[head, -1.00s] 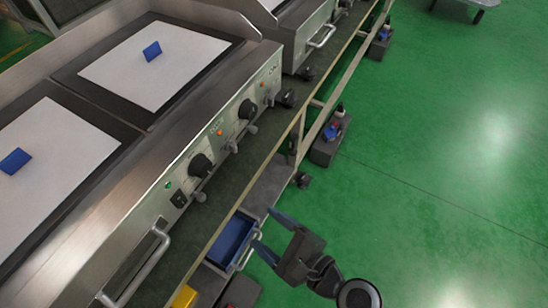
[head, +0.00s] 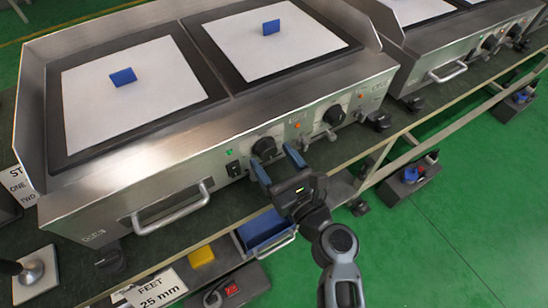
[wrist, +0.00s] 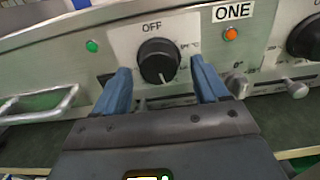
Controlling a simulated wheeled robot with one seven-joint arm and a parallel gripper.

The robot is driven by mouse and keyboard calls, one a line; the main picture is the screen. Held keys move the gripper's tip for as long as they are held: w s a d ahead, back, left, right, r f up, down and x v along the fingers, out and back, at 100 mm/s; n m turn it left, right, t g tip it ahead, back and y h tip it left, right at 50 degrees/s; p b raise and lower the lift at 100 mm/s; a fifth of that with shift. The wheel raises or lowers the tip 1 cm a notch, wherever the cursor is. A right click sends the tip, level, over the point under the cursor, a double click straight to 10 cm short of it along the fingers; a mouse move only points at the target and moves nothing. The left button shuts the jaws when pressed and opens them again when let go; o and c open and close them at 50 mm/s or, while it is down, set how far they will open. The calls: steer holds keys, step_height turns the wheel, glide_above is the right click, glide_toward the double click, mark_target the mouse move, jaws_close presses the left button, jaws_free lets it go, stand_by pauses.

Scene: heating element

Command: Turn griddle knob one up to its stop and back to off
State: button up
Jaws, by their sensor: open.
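Griddle knob one (wrist: 158,62) is a round black knob under an OFF mark, with the ONE label (wrist: 232,11) to its upper right in the wrist view. In the head view the knob (head: 264,147) sits on the steel front panel of the griddle (head: 215,150). My gripper (head: 277,162) is open in front of the panel. Its two blue fingers (wrist: 158,82) stand left and right of the knob's lower part, with gaps between. I cannot tell how deep they reach. The knob's white pointer line faces down toward the gripper.
A second black knob (head: 334,115) is to the right on the same panel. A curved drawer handle (head: 172,209) juts out at left. Small metal levers (wrist: 238,86) lie right of the knob. A blue bin (head: 263,231) sits on the shelf below.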

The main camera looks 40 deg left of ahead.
steer(key=shift+w+a, duration=0.1)
steer(key=shift+a, duration=0.25)
steer(key=shift+c, duration=0.5)
steer(key=c, duration=1)
steer(key=shift+o, duration=0.2)
